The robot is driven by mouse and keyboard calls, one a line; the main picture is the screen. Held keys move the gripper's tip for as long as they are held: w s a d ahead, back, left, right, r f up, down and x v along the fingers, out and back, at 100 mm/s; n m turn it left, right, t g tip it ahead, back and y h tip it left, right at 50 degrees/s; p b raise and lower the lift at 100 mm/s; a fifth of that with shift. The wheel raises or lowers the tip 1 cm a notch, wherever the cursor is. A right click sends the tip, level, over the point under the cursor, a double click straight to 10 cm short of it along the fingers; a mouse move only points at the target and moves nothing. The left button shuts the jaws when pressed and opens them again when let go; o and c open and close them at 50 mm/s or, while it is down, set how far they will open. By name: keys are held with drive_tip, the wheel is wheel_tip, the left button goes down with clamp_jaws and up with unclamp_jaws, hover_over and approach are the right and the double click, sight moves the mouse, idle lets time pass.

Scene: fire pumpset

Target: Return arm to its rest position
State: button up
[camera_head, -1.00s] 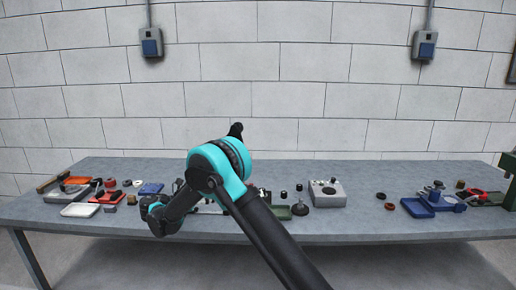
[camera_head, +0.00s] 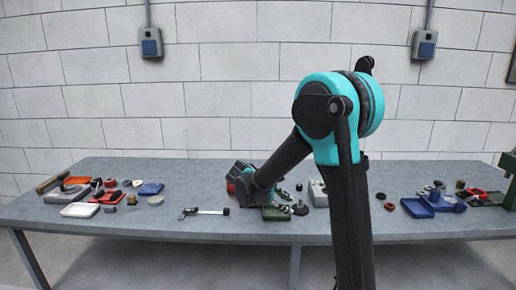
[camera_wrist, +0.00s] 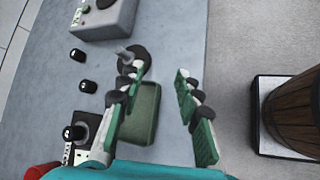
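My gripper (camera_wrist: 157,82) is open in the wrist view, its two green-padded fingers spread wide with nothing held between them. A green tray (camera_wrist: 143,120) lies on the table beneath the gap, next to the left finger. A dark round-based part with a stem (camera_wrist: 135,58) stands just past the left fingertip. In the head view my arm rises at right of centre, bends at the teal elbow and slopes down left to the wrist, low over the middle of the table. The gripper there is small and partly hidden by the arm.
The grey table (camera_head: 110,235) bears a caliper-like tool (camera_head: 205,212), a blue tray (camera_head: 417,208), a white tray (camera_head: 80,210) and a grey box (camera_wrist: 105,18) partly behind my arm. Small black caps (camera_wrist: 88,86) stand left of the gripper. A wooden barrel (camera_wrist: 295,112) is beyond the table edge.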

drive_tip(key=s+d+f+m+g+y, duration=0.1)
drive_tip(key=s+d+f+m+y, duration=0.1)
drive_tip(key=s+d+m, duration=0.35)
drive_tip(key=s+d+f+m+y, duration=0.2)
drive_tip(key=s+d+y, duration=0.1)
drive_tip(key=s, duration=0.5)
drive_tip(key=s+f+m+t+y, duration=0.1)
drive_tip(key=s+f+m+y, duration=0.2)
drive_tip(key=s+m, duration=0.4)
drive_tip(key=s+f, duration=0.1)
drive_tip(key=s, duration=0.3)
drive_tip(key=shift+s+a+f+m+y, duration=0.15)
drive_tip(key=shift+s+f+m+y, duration=0.05)
drive_tip(key=shift+f+m+y, duration=0.2)
